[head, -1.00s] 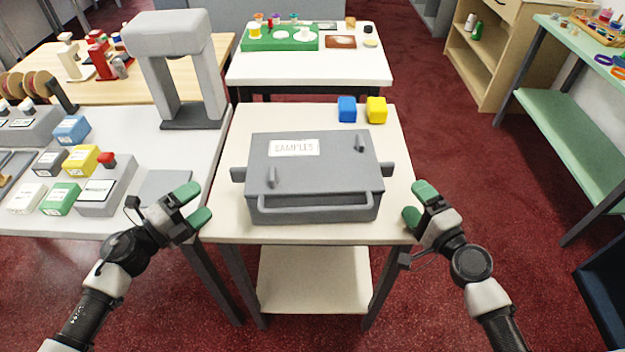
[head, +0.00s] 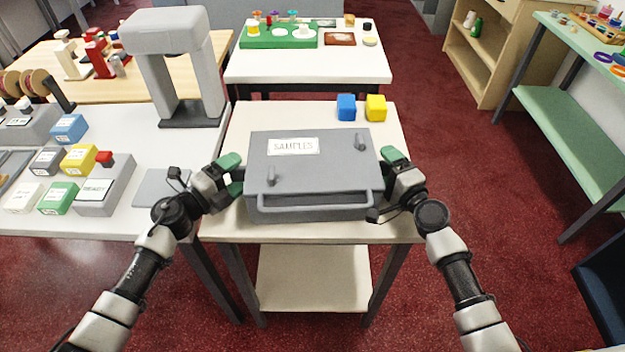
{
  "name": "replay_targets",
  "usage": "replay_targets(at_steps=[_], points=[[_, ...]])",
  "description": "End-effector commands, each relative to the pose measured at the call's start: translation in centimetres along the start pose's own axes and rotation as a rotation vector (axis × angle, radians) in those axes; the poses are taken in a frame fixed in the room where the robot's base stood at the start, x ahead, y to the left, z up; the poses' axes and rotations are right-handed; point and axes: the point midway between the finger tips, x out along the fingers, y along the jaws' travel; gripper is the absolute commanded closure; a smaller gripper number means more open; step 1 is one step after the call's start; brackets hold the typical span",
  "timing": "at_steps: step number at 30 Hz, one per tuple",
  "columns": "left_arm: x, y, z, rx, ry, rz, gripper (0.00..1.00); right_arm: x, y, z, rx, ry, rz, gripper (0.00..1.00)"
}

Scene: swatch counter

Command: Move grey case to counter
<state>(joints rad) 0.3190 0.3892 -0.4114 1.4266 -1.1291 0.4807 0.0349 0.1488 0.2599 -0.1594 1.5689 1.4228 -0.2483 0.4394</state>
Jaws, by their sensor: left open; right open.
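The grey case (head: 315,170), with a SAMPLES label on its lid and a handle bar along its front, lies flat on the small cream-topped table (head: 235,228). My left gripper (head: 233,173) is at the case's left side, its green fingers open around where the left side lug is. My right gripper (head: 391,165) is open at the right side, around where the right lug is. Both lugs are mostly hidden by the fingers, and contact cannot be told. The long light counter (head: 150,222) adjoins the table on the left.
A blue cube (head: 346,107) and a yellow cube (head: 375,108) sit behind the case. The counter holds a grey arch-shaped stand (head: 170,60), several small boxes and a flat grey pad (head: 165,188). A white table (head: 310,68) stands behind.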

Motion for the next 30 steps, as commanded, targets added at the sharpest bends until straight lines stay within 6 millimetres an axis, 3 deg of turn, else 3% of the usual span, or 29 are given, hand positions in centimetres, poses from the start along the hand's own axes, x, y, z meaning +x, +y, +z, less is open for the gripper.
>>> replay_targets(at_steps=[4, 19, 30], points=[[-0.02, 0.01, -0.01, 0.000, 0.000, 0.000, 0.23, -0.01, 0.00, 0.01, 0.000, 0.000, 0.000, 0.23], [-0.06, 0.04, -0.02, 0.000, 0.000, 0.001, 0.99, -0.05, 0.02, 0.00, 0.000, 0.000, 0.000, 0.99], [-0.04, -0.24, 0.02, 0.001, 0.000, -0.002, 1.00, -0.02, -0.27, -0.04, -0.001, 0.001, -0.003, 1.00]])
